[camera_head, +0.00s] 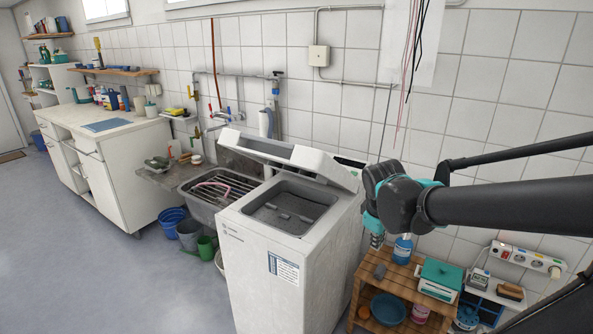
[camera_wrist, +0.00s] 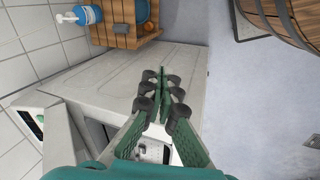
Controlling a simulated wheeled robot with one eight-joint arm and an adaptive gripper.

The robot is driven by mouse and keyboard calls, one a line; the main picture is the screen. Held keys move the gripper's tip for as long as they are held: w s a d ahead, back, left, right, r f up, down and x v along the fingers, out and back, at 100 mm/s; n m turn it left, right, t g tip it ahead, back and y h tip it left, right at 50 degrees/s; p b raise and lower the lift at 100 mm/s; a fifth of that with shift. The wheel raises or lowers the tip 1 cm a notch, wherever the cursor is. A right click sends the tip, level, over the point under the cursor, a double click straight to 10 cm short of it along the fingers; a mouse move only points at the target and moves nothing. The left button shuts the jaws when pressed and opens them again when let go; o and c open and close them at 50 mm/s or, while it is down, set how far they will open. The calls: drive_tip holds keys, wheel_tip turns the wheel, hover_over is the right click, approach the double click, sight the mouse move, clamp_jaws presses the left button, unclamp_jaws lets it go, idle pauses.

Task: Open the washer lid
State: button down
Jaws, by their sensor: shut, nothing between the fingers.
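The white top-loading washer (camera_head: 265,265) stands in the middle of the head view. Its lid (camera_head: 290,155) is raised and tilted back, and the dark top opening (camera_head: 290,207) shows below it. My gripper (camera_head: 376,241) is beside the washer's right side, partly hidden behind my wrist. In the wrist view, my gripper (camera_wrist: 160,92) has its green fingers together with nothing between them. Behind them is the washer's pale side panel (camera_wrist: 100,85). Part of the lid (camera_wrist: 68,145) shows at lower left. I cannot tell whether the fingers touch the washer.
A wooden shelf (camera_head: 366,292) with a blue bottle (camera_head: 402,249) stands right of the washer. A sink (camera_head: 207,190) is to its left, with buckets (camera_head: 172,218) below. A wooden barrel-like tub (camera_wrist: 295,20) shows in the wrist view. The floor at left is clear.

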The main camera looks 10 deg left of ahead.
sight(294, 164)
drive_tip(key=s+a+r+n+t+h, duration=0.1)
drive_tip(key=a+r+n, duration=0.95)
drive_tip(key=a, duration=0.25)
drive_tip(key=s+a+r+n+t, duration=0.1)
drive_tip(key=a+r+n+t, duration=0.1)
drive_tip(key=a+r+n, duration=0.95)
drive_tip(key=w+f+m, duration=0.2)
drive_tip(key=w+f, duration=0.3)
drive_tip(key=f, duration=0.3)
drive_tip(key=shift+w+d+r, duration=0.3)
drive_tip(key=shift+w+r, duration=0.25)
drive_tip(key=shift+r, duration=0.3)
drive_tip(key=shift+w+d+r, duration=0.3)
drive_tip(key=shift+w+r, duration=0.25)
drive_tip(key=shift+r, duration=0.25)
